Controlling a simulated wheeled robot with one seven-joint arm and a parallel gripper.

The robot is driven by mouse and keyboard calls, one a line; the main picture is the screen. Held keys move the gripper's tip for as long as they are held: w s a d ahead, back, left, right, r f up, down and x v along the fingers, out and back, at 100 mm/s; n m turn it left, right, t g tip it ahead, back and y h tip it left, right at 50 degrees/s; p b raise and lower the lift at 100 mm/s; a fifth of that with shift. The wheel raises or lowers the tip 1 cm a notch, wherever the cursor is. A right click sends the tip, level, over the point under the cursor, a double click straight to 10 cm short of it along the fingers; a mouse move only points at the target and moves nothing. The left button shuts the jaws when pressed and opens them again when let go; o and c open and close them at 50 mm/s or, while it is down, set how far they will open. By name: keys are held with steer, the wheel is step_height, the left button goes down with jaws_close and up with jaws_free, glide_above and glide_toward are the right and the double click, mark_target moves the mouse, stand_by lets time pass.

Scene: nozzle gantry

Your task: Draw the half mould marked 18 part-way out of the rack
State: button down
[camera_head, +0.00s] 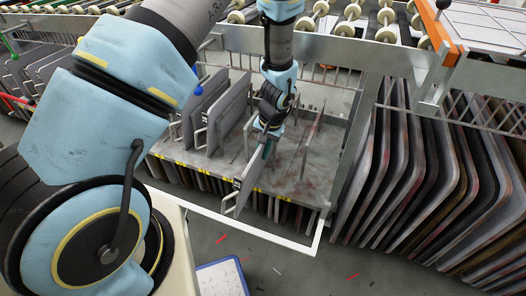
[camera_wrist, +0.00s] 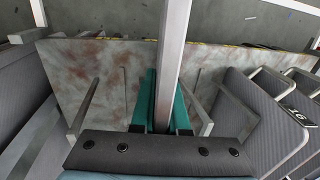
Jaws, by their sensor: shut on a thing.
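My gripper (camera_head: 268,150) is over the lower shelf of the rack and points down. It is shut on the top edge of a grey upright half mould (camera_head: 247,182). The held mould sticks out past the shelf's front edge, with a wire handle and a dark label too small to read. In the wrist view the teal fingers (camera_wrist: 163,105) sit on both sides of the mould's long grey edge (camera_wrist: 173,55). Other half moulds (camera_head: 225,112) stand to the left.
The stained shelf (camera_head: 180,152) has thin upright dividers beside the held mould. A pale rail (camera_head: 265,231) runs below the shelf front. Many dark panels (camera_head: 420,170) hang at the right. Rollers (camera_head: 345,28) lie above. Floor in front holds red scraps and a blue-edged board (camera_head: 222,278).

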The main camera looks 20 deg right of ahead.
steer(key=c, duration=0.8)
jaws_free()
steer(key=shift+c, duration=0.2)
steer(key=shift+r, duration=0.1)
step_height(320, 180, up, 10)
steer(key=s+d, duration=0.1)
steer(key=shift+s+d+r, duration=0.2)
steer(key=shift+d+r, duration=0.05)
steer(key=w+a+r+n+p, duration=0.3)
steer(key=a+r+p, duration=0.3)
steer(key=a+r, duration=0.7)
steer(key=s+a+r+n+h+p, duration=0.1)
steer(key=s+a+r+n+p, duration=0.1)
steer(key=a+r, duration=0.4)
steer(key=s+a+r+n+p, duration=0.2)
steer(key=a+r+p, duration=0.2)
steer(key=a, duration=0.6)
step_height(320, 180, up, 3)
steer(key=shift+s+a+f+h, duration=0.2)
steer(key=shift+s+a+h, duration=0.2)
